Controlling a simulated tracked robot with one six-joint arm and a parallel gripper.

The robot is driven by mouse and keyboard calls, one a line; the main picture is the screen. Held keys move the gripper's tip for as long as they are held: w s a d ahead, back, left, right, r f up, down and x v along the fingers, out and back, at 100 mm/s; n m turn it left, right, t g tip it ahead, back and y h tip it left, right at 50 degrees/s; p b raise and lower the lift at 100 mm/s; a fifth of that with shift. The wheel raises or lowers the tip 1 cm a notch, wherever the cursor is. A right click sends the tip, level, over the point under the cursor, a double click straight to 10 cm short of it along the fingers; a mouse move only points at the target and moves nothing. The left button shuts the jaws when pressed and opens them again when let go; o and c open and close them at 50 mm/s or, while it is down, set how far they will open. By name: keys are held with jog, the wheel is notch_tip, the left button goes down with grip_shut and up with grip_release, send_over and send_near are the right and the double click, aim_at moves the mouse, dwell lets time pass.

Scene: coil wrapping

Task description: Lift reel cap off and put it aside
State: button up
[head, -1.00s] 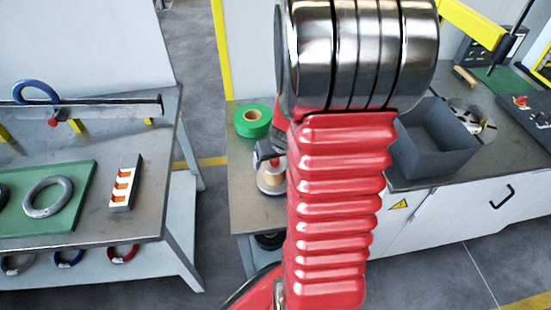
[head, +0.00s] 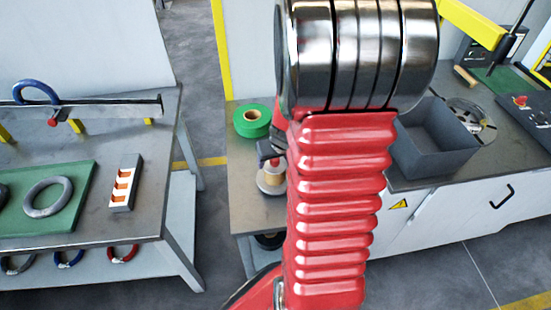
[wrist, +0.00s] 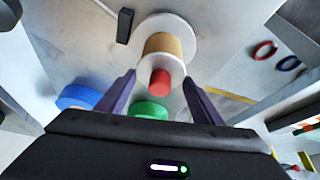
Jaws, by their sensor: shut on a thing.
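The reel (wrist: 160,43) stands on the narrow bench, with a tan core and a pale round flange. It also shows in the head view (head: 271,178), partly behind my red arm. The red reel cap (wrist: 160,82) is between my gripper's two purple fingers in the wrist view. My gripper (head: 270,156) is shut on it, just above the reel. Whether the cap is clear of the core I cannot tell for sure.
A green tape roll (head: 251,121) sits behind the reel, and a blue roll (wrist: 78,97) shows in the wrist view. A dark open bin (head: 435,140) is on the right bench. The bench (head: 245,200) is bare in front of the reel.

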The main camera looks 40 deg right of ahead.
jog(key=c, duration=0.4)
jog(key=shift+r, duration=0.15)
jog(key=shift+w+r, duration=0.1)
jog(key=shift+r, duration=0.6)
jog(key=shift+r, duration=0.3)
jog(key=shift+r, duration=0.7)
jog(key=shift+r, duration=0.4)
